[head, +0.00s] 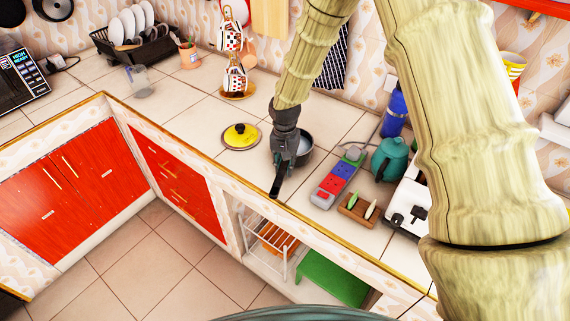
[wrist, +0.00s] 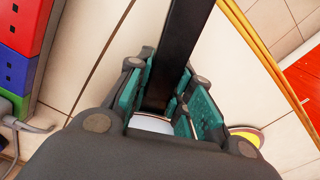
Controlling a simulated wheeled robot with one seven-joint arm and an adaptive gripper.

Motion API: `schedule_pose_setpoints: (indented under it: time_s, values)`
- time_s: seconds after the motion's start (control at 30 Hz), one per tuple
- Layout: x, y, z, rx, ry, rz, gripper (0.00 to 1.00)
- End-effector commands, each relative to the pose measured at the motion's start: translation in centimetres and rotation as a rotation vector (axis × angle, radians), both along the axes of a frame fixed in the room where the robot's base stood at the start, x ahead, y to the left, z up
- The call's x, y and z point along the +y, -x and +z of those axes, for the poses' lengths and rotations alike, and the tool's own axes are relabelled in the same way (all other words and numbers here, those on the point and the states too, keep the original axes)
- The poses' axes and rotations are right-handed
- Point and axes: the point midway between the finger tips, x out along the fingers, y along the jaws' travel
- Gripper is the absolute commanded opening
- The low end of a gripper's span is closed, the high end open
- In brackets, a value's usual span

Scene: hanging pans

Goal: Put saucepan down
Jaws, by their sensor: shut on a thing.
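The saucepan (head: 305,153) is dark outside with a pale inside, and it is at the counter near its front edge. Its black handle (head: 275,187) points toward the front edge. My gripper (head: 285,160) is shut on the handle from above and hides part of the pan. In the wrist view the black handle (wrist: 187,40) runs between the teal finger pads of my gripper (wrist: 166,105), with a bit of pale pan (wrist: 150,124) below. The pan looks level; I cannot tell whether its base touches the counter (head: 195,127).
A yellow lid (head: 241,136) lies just left of the pan. Tiles left of the lid are clear.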

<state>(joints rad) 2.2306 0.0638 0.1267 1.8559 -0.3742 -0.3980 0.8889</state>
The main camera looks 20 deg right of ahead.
Motion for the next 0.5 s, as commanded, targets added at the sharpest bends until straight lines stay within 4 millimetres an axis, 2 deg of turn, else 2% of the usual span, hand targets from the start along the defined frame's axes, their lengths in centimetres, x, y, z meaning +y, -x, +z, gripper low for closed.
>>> schedule_pose_setpoints:
  time_s: [0.2,0.23,0.3,0.33,0.5]
  values:
    - [0.01,-0.04,-0.15,-0.001,0.000,0.000,0.00]
    - [0.00,0.02,-0.16,0.001,0.000,0.000,0.27]
    - [0.01,0.03,-0.15,0.001,0.000,0.000,0.40]
    - [0.01,0.03,-0.15,0.001,0.000,0.000,0.43]
    - [0.01,0.03,-0.14,0.001,0.000,0.000,0.43]
